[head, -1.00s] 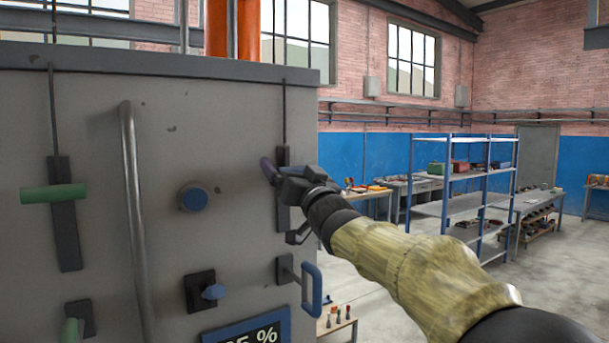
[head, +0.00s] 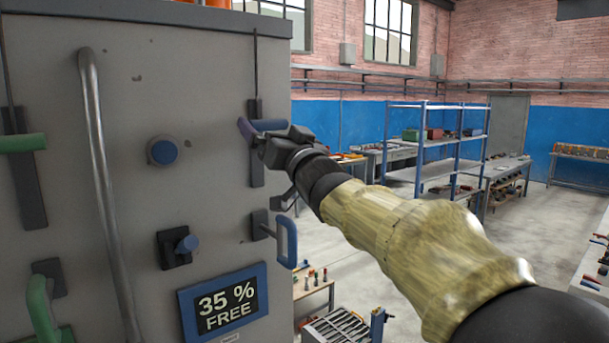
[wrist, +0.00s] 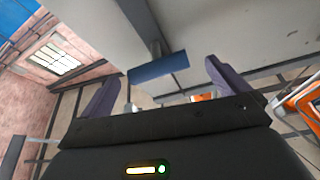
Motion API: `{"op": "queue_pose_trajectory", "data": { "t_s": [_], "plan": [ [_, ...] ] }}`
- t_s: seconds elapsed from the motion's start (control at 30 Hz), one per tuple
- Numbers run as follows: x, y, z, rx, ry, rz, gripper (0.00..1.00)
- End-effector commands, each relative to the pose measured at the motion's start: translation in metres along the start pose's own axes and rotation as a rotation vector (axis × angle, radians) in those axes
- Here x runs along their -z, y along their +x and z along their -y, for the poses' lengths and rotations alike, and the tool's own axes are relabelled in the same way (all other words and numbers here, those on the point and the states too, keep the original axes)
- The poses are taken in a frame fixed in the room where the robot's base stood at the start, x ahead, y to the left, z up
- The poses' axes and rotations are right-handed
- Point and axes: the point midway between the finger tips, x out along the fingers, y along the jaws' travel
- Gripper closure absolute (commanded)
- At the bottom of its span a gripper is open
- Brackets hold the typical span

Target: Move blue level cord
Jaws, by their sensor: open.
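The blue level cord shows as a blue bar handle (head: 269,125) on a dark upright track (head: 256,172) near the panel's right edge. A thin cord runs up from the track. My gripper (head: 258,134) is at this handle, open, with one purple finger to its left; the other finger is mostly hidden. In the wrist view the blue handle (wrist: 158,68) lies between and a little beyond the open fingers of my gripper (wrist: 160,80). I see no finger closed on it, and contact cannot be told.
Shelves (head: 440,140) stand far right.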

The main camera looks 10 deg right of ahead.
Motion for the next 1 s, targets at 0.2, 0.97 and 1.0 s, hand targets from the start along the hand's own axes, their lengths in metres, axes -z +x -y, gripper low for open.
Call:
{"op": "queue_pose_trajectory", "data": {
  "t_s": [0.2,0.97,1.0],
  "plan": [
    [-0.003,-0.046,-0.001,-0.001,-0.004,-0.002,0.0],
    [0.001,-0.124,0.001,0.002,0.0,-0.003,0.0],
    [0.001,-0.124,0.001,0.002,-0.001,-0.003,0.0]
  ]
}}
